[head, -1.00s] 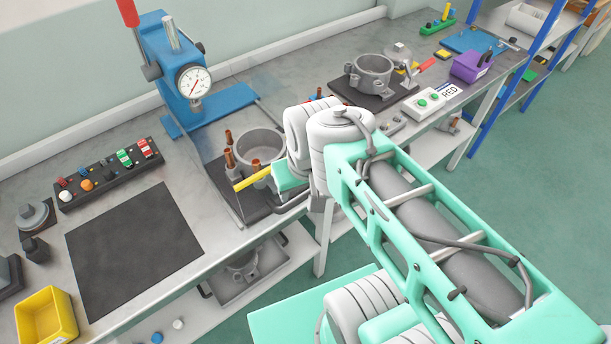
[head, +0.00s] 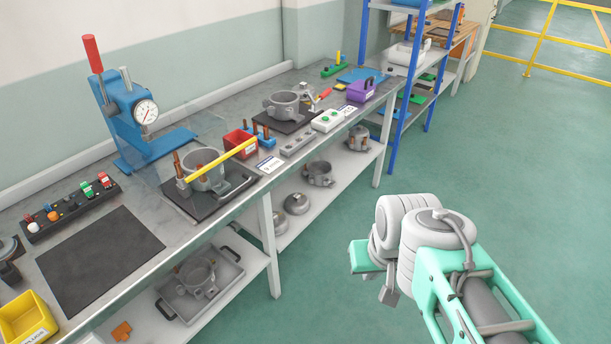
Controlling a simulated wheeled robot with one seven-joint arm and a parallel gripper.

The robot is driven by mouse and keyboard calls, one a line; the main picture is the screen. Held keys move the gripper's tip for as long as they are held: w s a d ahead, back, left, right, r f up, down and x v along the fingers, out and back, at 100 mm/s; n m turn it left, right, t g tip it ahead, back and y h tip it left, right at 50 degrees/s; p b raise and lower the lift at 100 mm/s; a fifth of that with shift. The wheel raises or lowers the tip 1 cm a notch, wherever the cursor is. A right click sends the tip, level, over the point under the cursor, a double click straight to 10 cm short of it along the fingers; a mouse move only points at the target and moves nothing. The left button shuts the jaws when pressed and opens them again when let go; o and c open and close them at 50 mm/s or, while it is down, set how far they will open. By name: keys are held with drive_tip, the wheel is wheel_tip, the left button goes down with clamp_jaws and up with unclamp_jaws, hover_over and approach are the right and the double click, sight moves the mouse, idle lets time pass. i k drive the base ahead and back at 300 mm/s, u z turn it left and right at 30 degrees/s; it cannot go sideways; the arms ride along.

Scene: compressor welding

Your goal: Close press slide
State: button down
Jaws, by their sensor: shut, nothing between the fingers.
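The press slide (head: 178,209) is a dark plate in front of the blue press (head: 129,125) at the left. It carries a grey ring-shaped housing (head: 207,181) with copper tubes standing by it. A yellow handle bar (head: 228,159) runs along the front of the slide, and a clear guard sheet stands beside it. The slide sits out from under the press. My gripper (head: 388,291) is at the end of my teal and grey arm, out over the floor to the right, well apart from the slide. It is shut and empty; the wrist hides most of its fingers.
A red bin (head: 238,143) and a grey switch strip (head: 297,143) are close to the slide's right. A button box (head: 327,121) and purple bin (head: 361,90) stand farther along the bench. Blue shelf posts (head: 389,120) rise beyond. The green floor before the bench is clear.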

sight(200, 204)
drive_tip(key=u, duration=0.8)
drive_tip(key=i, duration=1.3)
drive_tip(key=u, duration=0.25)
